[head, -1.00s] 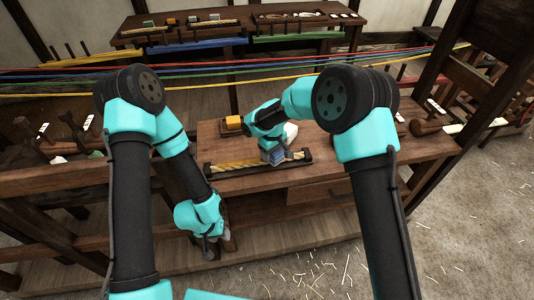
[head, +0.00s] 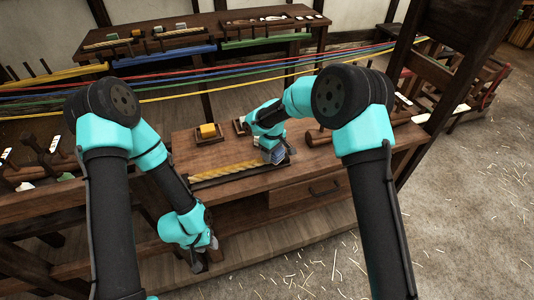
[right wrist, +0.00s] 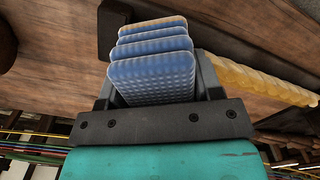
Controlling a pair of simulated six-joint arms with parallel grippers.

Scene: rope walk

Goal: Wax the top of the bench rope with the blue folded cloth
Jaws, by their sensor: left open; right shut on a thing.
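The bench rope (head: 226,171) is a thick yellow twisted rope in a dark holder along the front of the wooden bench (head: 318,180). My right gripper (head: 275,152) is shut on the blue folded cloth (head: 278,157) over the right part of the rope. In the right wrist view the cloth (right wrist: 152,70) shows several quilted layers with a yellowish tinge at its far edge. The rope (right wrist: 258,80) runs behind the gripper there; I cannot tell whether the cloth touches it. My left gripper (head: 203,260) is open and empty, low in front of the bench.
A yellow block (head: 208,130) sits in a small tray behind the rope, with another small tray (head: 240,126) beside it. A wooden roller (head: 319,137) lies to the right. Coloured strands (head: 200,82) stretch across behind the bench. The bench front holds a drawer (head: 325,189).

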